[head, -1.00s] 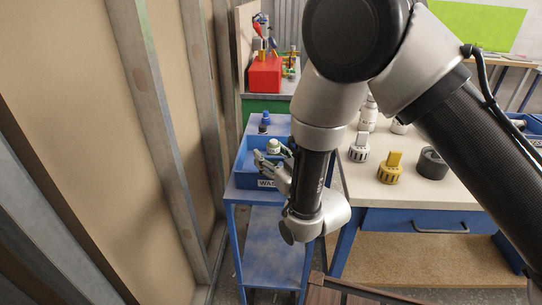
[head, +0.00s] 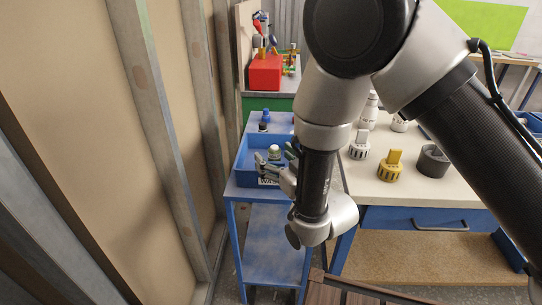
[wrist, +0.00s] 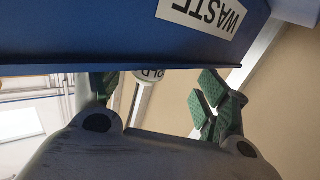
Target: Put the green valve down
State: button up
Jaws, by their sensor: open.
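A pale valve with a greenish tint (head: 274,153), which I take for the green valve, sits at the blue tray (head: 243,172) on the blue stand. Its lower part is hidden by the tray wall and my fingers. My gripper (head: 275,166) is at the tray's near right side, its fingers open on either side of the valve. In the wrist view the picture is upside down. The tray wall with its WASTE label (wrist: 203,14) fills the top. Green pads (wrist: 212,92) show on the right finger.
Blue-topped bottles (head: 265,118) stand behind the tray. White valves (head: 360,146), a yellow valve (head: 391,167) and a dark ring (head: 432,162) stand on the workbench to the right. A red box (head: 265,72) is at the back. A panelled wall (head: 80,110) closes the left.

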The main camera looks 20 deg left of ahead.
jog(key=v, duration=1)
jog(key=shift+r, duration=0.1)
jog(key=w+d+r+m+h, duration=0.45)
jog(key=w+d, duration=0.35)
jog(key=w, duration=0.4)
jog(key=w+d+r+m+g+h, duration=0.2)
jog(key=d+r+h, duration=0.3)
jog(key=d, duration=0.8)
jog(key=s+d+r+m+g+h, duration=0.1)
jog(key=s+d+r, duration=0.25)
jog(key=d, duration=0.35)
jog(key=s+d+r+g, duration=0.1)
jog(key=s+d+r, duration=0.25)
jog(key=d, duration=0.45)
jog(key=s+d+r+m+g+h, duration=0.1)
jog(key=s+d, duration=0.4)
jog(key=s, duration=0.3)
jog(key=s+d+r+m+g+h, duration=0.1)
jog(key=s+d+r+g+h, duration=0.1)
jog(key=s+d, duration=0.4)
jog(key=s, duration=0.3)
jog(key=shift+s+d, duration=0.2)
jog(key=shift+d, duration=0.05)
